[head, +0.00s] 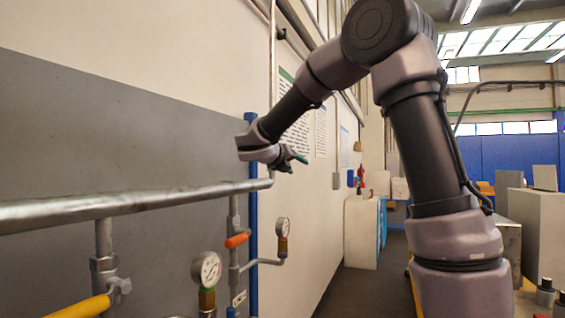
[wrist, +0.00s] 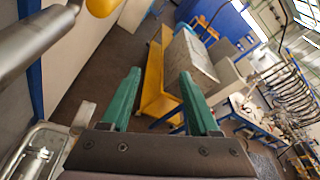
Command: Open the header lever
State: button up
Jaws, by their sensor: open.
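A silver header pipe (head: 130,203) runs along the wall in the head view. Below it hang a yellow lever (head: 80,307) at the lower left, cut by the frame edge, and an orange lever (head: 236,241) on a thinner branch. Nothing marks which one is the header lever. My gripper (head: 299,160) is up beyond the pipe's right end, apart from both levers. In the wrist view its green fingers (wrist: 160,72) are spread and empty. A yellow rounded end (wrist: 102,6) shows at the top left there, beside a grey pipe (wrist: 30,40).
Two pressure gauges, a near one (head: 206,269) and a far one (head: 283,228), stand near the orange lever. A blue upright (head: 253,220) runs along the wall. A white cabinet (head: 361,232) stands further back. Open floor (head: 350,285) lies right of the wall.

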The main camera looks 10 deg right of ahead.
jog(key=w+a+r+n+t, duration=0.2)
jog(key=w+a+n+t, duration=0.1)
jog(key=w+a+n, duration=0.3)
jog(key=x, duration=0.9)
jog(key=shift+w+a, duration=0.2)
jog(key=shift+a, duration=0.2)
grip_shut()
jog(key=shift+r, duration=0.1)
jog(key=shift+r, duration=0.15)
dwell(0.5)
